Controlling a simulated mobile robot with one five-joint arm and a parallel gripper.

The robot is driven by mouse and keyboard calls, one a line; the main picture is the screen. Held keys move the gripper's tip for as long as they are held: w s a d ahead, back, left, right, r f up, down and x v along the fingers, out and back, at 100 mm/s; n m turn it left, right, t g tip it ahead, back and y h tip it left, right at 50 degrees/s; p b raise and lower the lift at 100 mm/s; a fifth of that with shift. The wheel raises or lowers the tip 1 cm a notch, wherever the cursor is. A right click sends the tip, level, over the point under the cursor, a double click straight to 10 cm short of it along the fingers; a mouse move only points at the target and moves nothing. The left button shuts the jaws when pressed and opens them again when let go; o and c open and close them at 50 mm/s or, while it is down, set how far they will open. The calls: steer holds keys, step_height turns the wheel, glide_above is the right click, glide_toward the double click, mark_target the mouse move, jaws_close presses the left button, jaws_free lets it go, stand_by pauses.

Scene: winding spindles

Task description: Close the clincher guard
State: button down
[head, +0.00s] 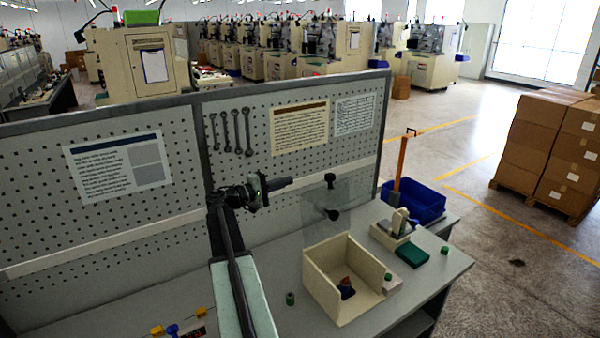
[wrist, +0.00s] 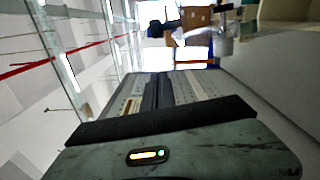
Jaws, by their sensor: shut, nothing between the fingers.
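A clear panel (head: 350,198), which looks like the clincher guard, stands upright behind an open cream box (head: 362,306). One black knob (head: 330,180) shows at its upper edge, and another dark knob (head: 325,213) shows lower on its left part. How the panel is hinged cannot be made out. My gripper (head: 288,182) is shut and empty, in front of the pegboard and to the left of the panel, apart from it. The panel cannot be clearly picked out in the wrist view.
Orange and dark blue pieces (head: 347,288) lie inside the box. A small green cylinder (head: 290,298) stands left of it. A cream device (head: 392,230), a green block (head: 412,254) and a blue bin (head: 415,200) are to the right. The pegboard (head: 165,215) bounds the bench behind.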

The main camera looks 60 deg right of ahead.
steer(key=s+d, duration=0.2)
steer(key=s, duration=0.1)
steer(key=s+d, duration=0.2)
steer(key=s, duration=0.1)
steer(key=s+d, duration=0.2)
steer(key=s, duration=0.1)
steer(key=shift+d+r+p, duration=0.25)
steer(key=shift+d+p, duration=0.1)
steer(key=shift+d, duration=0.05)
